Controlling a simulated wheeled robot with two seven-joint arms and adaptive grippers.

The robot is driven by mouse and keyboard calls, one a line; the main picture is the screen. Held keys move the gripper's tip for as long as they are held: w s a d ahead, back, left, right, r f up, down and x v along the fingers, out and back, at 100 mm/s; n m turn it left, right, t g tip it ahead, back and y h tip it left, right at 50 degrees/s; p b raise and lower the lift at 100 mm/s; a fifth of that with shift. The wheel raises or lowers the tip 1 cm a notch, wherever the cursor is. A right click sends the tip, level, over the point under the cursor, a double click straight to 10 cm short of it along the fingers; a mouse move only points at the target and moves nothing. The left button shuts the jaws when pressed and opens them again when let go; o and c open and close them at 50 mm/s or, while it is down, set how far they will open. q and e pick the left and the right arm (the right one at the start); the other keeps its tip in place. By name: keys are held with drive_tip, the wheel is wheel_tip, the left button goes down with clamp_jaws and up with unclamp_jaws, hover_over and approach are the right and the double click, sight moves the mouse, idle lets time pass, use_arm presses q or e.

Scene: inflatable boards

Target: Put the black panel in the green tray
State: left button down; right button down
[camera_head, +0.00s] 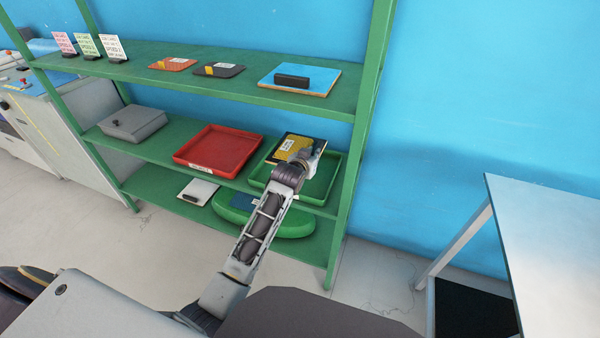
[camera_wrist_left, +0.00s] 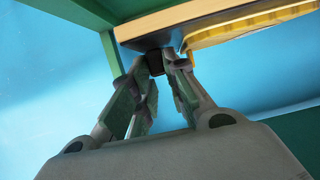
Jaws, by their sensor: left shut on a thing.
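The black panel (camera_head: 290,138) has a large yellow part and a white label on its face. My left gripper (camera_head: 309,158) is shut on it and holds it tilted at the green tray (camera_head: 332,178) on the middle shelf. In the left wrist view my left gripper's fingers (camera_wrist_left: 158,64) close on a small dark part beneath the panel's tan edge (camera_wrist_left: 170,18), and the yellow part (camera_wrist_left: 250,22) shows to the right. My arm hides part of the tray, and I cannot tell whether the panel touches it. My right gripper is not in view.
A red tray (camera_head: 243,151) and a grey case (camera_head: 132,122) share the middle shelf. The upper shelf (camera_head: 250,97) holds an orange panel (camera_head: 174,64), a dark panel (camera_head: 225,72) and a blue board (camera_head: 322,82). A green upright (camera_head: 362,130) stands right of the green tray.

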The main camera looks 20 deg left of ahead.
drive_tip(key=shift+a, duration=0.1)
